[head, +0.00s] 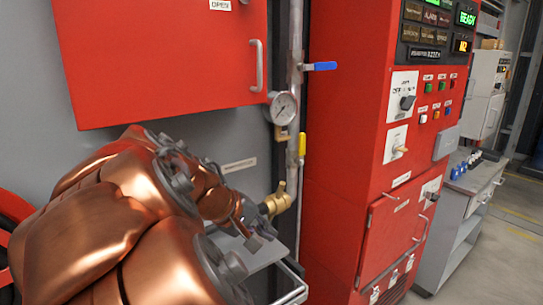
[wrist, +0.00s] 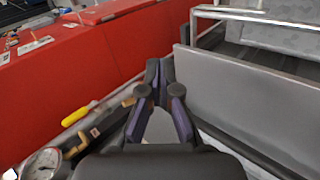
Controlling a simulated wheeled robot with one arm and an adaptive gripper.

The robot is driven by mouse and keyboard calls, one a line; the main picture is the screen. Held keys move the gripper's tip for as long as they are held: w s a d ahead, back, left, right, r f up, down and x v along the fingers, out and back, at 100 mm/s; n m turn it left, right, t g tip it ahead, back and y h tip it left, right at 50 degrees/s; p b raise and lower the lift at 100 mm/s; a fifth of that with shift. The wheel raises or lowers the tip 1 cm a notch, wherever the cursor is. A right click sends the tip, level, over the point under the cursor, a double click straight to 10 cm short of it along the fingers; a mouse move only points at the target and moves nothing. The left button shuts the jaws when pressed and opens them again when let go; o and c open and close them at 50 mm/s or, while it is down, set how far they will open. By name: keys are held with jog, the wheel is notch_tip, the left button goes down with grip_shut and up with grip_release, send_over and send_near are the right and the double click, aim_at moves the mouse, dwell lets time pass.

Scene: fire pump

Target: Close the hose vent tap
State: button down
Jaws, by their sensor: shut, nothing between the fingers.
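A yellow-handled tap (head: 302,145) sits on the vertical grey pipe below the gauge; its lever points along the pipe. It also shows in the wrist view (wrist: 75,117), left of my gripper and apart from it. A blue-lever valve (head: 320,66) is higher on the same pipe, its lever sideways. A brass fitting (head: 278,203) is at the pipe's lower end. I cannot tell from the labels which one is the hose vent tap. My gripper (wrist: 160,72) is shut and empty, its fingertips together. In the head view my copper arm largely hides it.
A round gauge (head: 284,107) is beside the pipe, under a red door (head: 160,60) with a handle. A red control cabinet (head: 345,150) stands close on the right. A grey panel (wrist: 250,95) and metal rail (wrist: 255,17) lie right of my gripper.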

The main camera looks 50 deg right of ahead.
aim_at(300, 143)
jog(key=w+d+r+n+g+h+b, duration=0.1)
jog(key=w+d+r+h+b, duration=0.3)
jog(key=w+d+r+h, duration=0.5)
jog(key=w+d+r+g, duration=0.1)
jog(key=w, duration=0.3)
jog(key=shift+w+d+g, duration=0.25)
jog(key=shift+w+g, duration=0.05)
jog(key=p+x, duration=0.2)
jog(key=x, duration=1.2)
jog(key=shift+f, duration=0.1)
